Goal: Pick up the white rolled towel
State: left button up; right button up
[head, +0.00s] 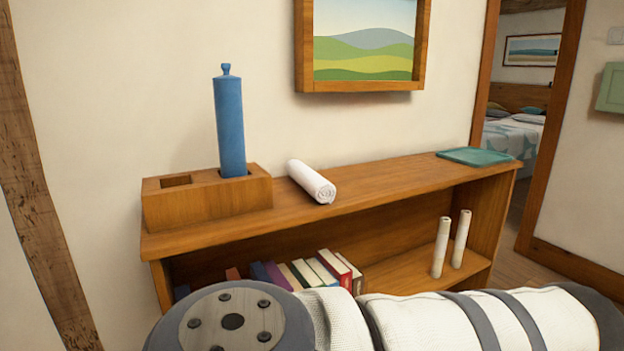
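The white rolled towel (311,182) lies on the wooden shelf top (380,186), near its middle. Its spiral end faces the front right. It rests to the right of a wooden block holder and nothing touches it from above. An arm of mine crosses the bottom of the head view, in front of the shelf and below the towel. Neither gripper shows in this view, so their fingers cannot be seen.
A blue lidded cylinder (230,125) stands in the wooden block (207,202), beside an empty square hole. A green tray (474,156) lies at the shelf's right end. Books (305,273) and two white cylinders (441,247) stand below. A framed picture (364,45) hangs above.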

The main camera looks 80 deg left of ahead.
aim_at(318, 188)
jog(key=u, duration=2.6)
jog(key=i+j, duration=0.05)
